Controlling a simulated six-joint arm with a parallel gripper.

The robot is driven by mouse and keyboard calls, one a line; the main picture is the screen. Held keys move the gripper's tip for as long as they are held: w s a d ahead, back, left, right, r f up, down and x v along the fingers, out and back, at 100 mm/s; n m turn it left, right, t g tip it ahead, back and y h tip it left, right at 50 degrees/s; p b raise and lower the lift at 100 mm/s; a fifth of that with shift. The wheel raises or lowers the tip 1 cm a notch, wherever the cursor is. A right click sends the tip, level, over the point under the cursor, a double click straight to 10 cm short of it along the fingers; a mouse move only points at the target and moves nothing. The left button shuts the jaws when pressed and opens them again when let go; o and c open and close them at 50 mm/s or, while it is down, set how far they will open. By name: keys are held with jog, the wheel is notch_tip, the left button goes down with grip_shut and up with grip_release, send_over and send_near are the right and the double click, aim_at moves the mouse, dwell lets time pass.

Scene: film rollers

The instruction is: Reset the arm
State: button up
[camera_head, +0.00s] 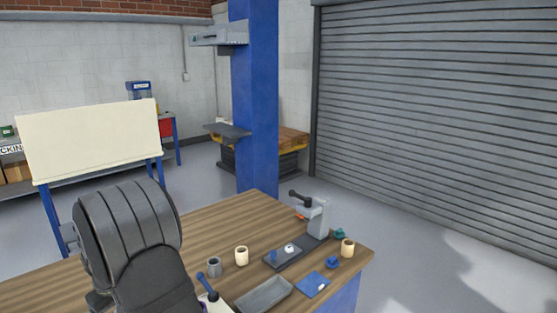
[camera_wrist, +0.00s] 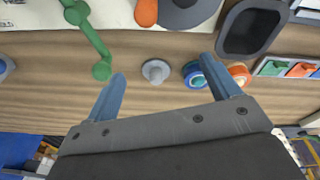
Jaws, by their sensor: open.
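My gripper (camera_wrist: 163,66) is open, its two blue fingers spread apart with nothing between them. In the wrist view it is over a wood-brown surface (camera_wrist: 60,105). A small grey knob-like piece (camera_wrist: 156,70) shows beyond the gap between the fingertips. A blue and teal ring-like piece (camera_wrist: 193,75) shows beside the right finger, partly hidden by it. My dark arm fills the lower left of the head view; the fingers cannot be made out there.
The wooden table (camera_head: 215,222) carries a grey tray (camera_head: 264,294), a blue plate (camera_head: 312,285), cream cups (camera_head: 241,256) and a grey clamp-like stand (camera_head: 317,216). A blue column (camera_head: 256,100) rises behind it. A green linkage (camera_wrist: 92,38) and dark tray (camera_wrist: 252,27) show in the wrist view.

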jog(key=shift+s+d+f+n+g+h, duration=0.15)
jog(key=shift+d+f+n, duration=0.1)
jog(key=shift+f+n, duration=0.25)
jog(key=shift+s+d+f+n+g+h, duration=0.15)
jog(key=shift+d+f+n, duration=0.15)
jog(key=shift+f, duration=0.35)
jog(key=shift+s+d+f+n+g+h, duration=0.15)
jog(key=shift+d+f+n, duration=0.1)
jog(key=shift+f+n, duration=0.25)
jog(key=shift+s+d+r+m+h, duration=0.15)
jog(key=shift+d+r+m, duration=0.3)
jog(key=shift+r+m, duration=1)
jog(key=shift+s+d+r+m, duration=0.35)
jog(key=shift+r+m, duration=0.45)
jog(key=shift+m, duration=1.15)
jog(key=shift+s+d+r+m+h, duration=0.15)
jog(key=shift+d+r+m, duration=0.35)
jog(key=shift+r+m, duration=0.95)
jog(key=shift+f+m, duration=0.25)
jog(key=shift+f, duration=0.05)
